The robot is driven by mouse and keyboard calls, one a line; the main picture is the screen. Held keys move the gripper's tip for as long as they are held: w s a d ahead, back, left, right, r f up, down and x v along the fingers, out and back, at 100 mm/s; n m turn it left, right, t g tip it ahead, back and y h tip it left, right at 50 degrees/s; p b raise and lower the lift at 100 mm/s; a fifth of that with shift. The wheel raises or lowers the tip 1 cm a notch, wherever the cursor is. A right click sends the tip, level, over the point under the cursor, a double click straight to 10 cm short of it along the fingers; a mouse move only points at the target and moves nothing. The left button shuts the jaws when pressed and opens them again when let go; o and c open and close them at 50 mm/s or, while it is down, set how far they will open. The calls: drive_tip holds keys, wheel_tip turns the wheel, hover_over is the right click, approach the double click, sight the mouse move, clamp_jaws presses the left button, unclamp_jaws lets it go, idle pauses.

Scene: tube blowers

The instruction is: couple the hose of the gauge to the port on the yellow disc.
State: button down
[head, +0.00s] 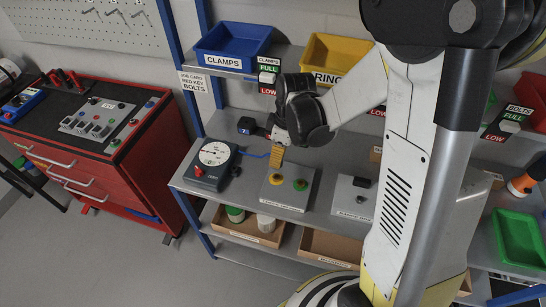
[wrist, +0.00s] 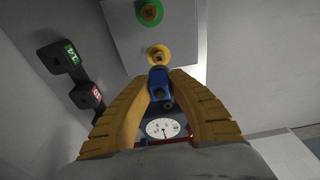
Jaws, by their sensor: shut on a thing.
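The gauge (head: 215,160) is a dark blue box with a round white dial, on the shelf at the left; its dial also shows in the wrist view (wrist: 163,128). Its blue hose (head: 254,155) runs right to my gripper (head: 276,156). In the wrist view my gripper (wrist: 160,92) has its yellow fingers shut on the blue hose end (wrist: 158,78). The yellow disc (head: 275,179) is on a grey panel box, just below my fingers. In the wrist view the hose end lies just short of the yellow disc (wrist: 158,54); I cannot tell whether they touch.
A green disc (wrist: 149,12) sits beside the yellow one on the grey box (head: 270,197). Two dark blocks with green (wrist: 58,55) and red (wrist: 88,95) tags stand left in the wrist view. Blue (head: 235,44) and yellow (head: 332,55) bins are on the upper shelf.

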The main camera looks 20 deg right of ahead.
sight(277, 179)
drive_tip(key=shift+a+f+b, duration=0.1)
drive_tip(key=shift+f+b, duration=0.4)
drive_tip(key=shift+f, duration=0.2)
drive_tip(key=shift+f+b, duration=1.1)
drive_tip(key=shift+f, duration=0.45)
drive_tip(key=shift+f+b, duration=0.7)
drive_tip(key=shift+b, duration=0.2)
idle(0.7)
drive_tip(key=c, duration=1.3)
unclamp_jaws()
drive_tip(key=shift+r, duration=0.15)
